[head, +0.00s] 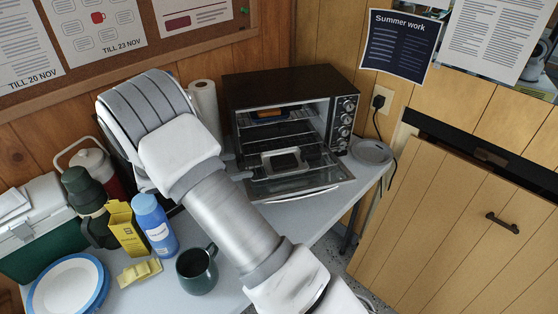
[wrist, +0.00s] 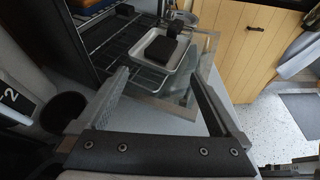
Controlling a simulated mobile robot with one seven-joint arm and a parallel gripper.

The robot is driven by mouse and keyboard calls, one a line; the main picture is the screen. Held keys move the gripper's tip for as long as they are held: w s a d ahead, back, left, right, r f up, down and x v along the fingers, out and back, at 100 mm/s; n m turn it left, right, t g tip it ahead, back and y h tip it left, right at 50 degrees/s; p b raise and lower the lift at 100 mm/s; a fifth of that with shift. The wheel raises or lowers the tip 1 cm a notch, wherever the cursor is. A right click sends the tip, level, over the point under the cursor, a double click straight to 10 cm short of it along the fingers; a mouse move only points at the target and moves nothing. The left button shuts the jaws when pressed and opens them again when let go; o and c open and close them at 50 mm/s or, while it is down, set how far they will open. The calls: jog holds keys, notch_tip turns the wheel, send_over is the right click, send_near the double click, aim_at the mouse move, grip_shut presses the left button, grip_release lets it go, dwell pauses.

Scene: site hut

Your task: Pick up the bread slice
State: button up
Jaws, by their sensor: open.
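The toaster oven (head: 290,90) stands open with its glass door (head: 300,187) folded down. A brown-orange, flat piece that looks like the bread slice (head: 268,115) lies on the upper level inside; its edge also shows at the top left of the wrist view (wrist: 85,4). I cannot tell what the block is. My gripper (wrist: 158,75) is open and empty, its fingers framing the tray from the near side.
A dark green mug (head: 196,270), a blue bottle (head: 155,225), a yellow box (head: 126,230) and a blue-rimmed plate (head: 68,290) stand at the table's front left. A grey dish (head: 371,151) is right of the oven. Floor is free beyond the table's right edge.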

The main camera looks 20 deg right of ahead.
aim_at(283, 160)
jog(key=x, duration=1.7)
jog(key=shift+s+d+b, duration=0.1)
jog(key=shift+b, duration=0.3)
jog(key=c, duration=1.3)
